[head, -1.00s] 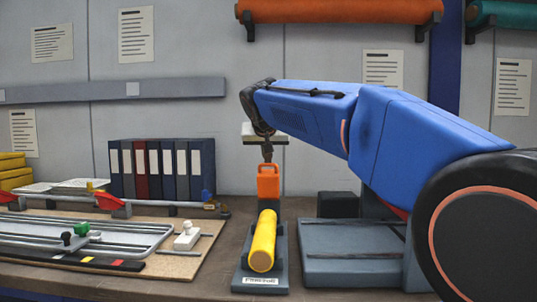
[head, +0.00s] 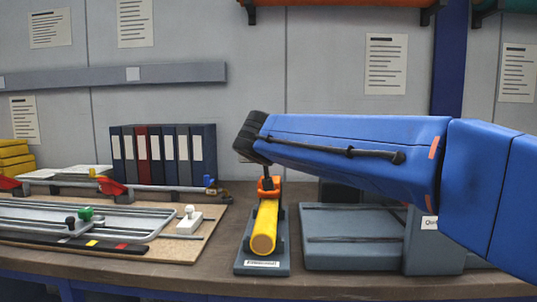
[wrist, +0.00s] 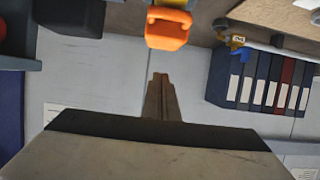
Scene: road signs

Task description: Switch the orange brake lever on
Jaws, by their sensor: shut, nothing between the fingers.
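In the wrist view the orange lever handle (wrist: 168,30) is at the top centre. My gripper (wrist: 162,78) is shut and empty there, its tips a short gap from the handle. In the head view my dark wrist is just above the lever, and the fingers are not clearly visible.
Binders (head: 163,155) stand against the wall at left. A board (head: 180,246) with grey rails and coloured knobs lies at front left. A grey block (head: 350,240) sits right of the lever base, partly under my arm. Narrow bench space lies left of the base.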

